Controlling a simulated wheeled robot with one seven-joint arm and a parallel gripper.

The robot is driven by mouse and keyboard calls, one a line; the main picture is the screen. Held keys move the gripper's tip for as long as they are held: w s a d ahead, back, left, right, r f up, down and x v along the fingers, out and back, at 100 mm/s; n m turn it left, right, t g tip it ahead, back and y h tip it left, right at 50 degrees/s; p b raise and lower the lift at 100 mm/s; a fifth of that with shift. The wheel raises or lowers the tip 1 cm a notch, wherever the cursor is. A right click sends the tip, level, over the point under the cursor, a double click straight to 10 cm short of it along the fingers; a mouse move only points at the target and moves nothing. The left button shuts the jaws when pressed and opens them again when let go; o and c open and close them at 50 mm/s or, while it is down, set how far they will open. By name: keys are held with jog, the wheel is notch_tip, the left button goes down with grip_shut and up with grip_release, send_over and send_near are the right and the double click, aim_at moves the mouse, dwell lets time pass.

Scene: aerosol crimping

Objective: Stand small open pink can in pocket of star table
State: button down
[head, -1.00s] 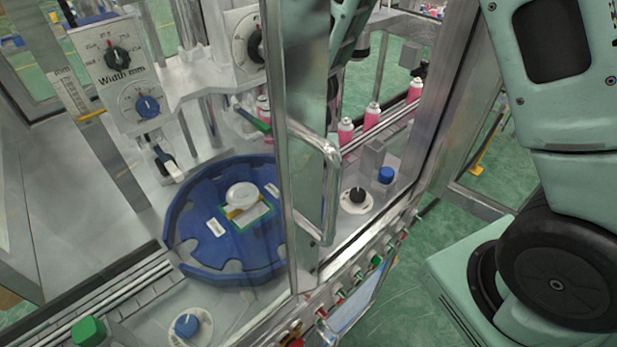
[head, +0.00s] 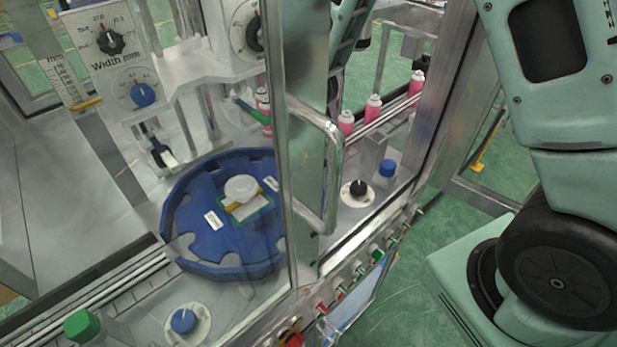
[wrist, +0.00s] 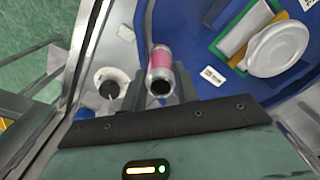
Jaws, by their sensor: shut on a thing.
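The small pink can (wrist: 160,64) is between the two dark fingers of my gripper (wrist: 158,88) in the wrist view. Its dark open mouth faces the camera. My gripper is shut on it. The blue star table (head: 180,225) shows left of centre in the head view, with notched pockets around its rim. It also shows in the wrist view (wrist: 205,50), beside and behind the can at right. I cannot tell whether the can touches a pocket. In the head view the can and my gripper are hidden behind the door frame.
A white round part (head: 241,188) sits at the star table's centre. The metal door post and handle (head: 330,165) stand in front. Several pink cans (head: 373,108) line a rail at the back. A black knob (head: 357,188) and a blue knob (head: 387,168) are right of the table.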

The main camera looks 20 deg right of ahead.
jog(key=shift+f, duration=0.2)
jog(key=shift+f+b, duration=0.85)
jog(key=shift+f, duration=0.1)
jog(key=shift+f+b, duration=0.4)
jog(key=shift+f, duration=0.1)
jog(key=c, duration=1)
grip_release()
jog(key=shift+r, duration=0.15)
notch_tip(320, 180, up, 17)
jog(key=b, duration=0.2)
jog(key=shift+b, duration=0.35)
